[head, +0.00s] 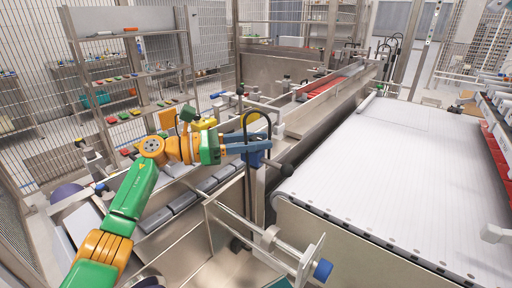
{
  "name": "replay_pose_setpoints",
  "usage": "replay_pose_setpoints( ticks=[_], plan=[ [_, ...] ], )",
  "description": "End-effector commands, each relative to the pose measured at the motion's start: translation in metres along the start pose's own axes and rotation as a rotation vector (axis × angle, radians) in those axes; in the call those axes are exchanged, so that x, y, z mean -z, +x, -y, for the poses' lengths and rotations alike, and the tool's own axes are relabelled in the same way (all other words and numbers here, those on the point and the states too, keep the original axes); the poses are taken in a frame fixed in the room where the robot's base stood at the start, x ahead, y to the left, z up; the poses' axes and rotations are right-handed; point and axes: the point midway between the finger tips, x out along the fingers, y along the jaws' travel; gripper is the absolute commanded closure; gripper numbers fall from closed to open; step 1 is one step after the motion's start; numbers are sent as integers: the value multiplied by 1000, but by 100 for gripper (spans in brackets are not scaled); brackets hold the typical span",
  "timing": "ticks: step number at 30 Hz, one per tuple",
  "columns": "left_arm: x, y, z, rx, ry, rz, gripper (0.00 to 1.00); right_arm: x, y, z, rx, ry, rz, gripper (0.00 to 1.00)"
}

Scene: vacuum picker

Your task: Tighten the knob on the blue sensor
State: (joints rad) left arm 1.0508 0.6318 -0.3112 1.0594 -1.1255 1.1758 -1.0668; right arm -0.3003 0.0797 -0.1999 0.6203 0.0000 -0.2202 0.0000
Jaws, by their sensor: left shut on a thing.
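My left arm, green and orange, reaches in from the lower left. Its left gripper (242,147) is at the blue sensor (256,158), which sits on an upright metal post beside the conveyor, with a black cable looping above it. The jaws are closed at the sensor on what appears to be its knob. The knob itself is hidden by the fingers, and gripper and sensor are hard to tell apart at this size. My right gripper is not in view.
A wide white conveyor (400,160) fills the right side. A clear guard with a rod and a blue end knob (322,270) stands in front, below the sensor. Grey blocks (183,203) line a channel under my arm. A shelf rack (125,72) stands behind left.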

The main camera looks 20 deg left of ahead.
Motion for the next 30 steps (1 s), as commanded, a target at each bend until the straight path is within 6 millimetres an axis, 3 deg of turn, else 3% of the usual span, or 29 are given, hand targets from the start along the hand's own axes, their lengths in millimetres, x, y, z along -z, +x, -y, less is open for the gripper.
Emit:
replay_pose_setpoints(
  ticks=[11,12,15,24,30],
  plan=[
    [0,0,0,5,0,1,100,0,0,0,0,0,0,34],
    [0,0,0,5,1,1,54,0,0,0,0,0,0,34],
    [0,0,0,5,0,1,32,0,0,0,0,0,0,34],
    [1,-3,0,3,0,0,32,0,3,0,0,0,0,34],
    [5,-44,-1,0,2,-1,32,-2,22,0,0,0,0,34]
  ],
)
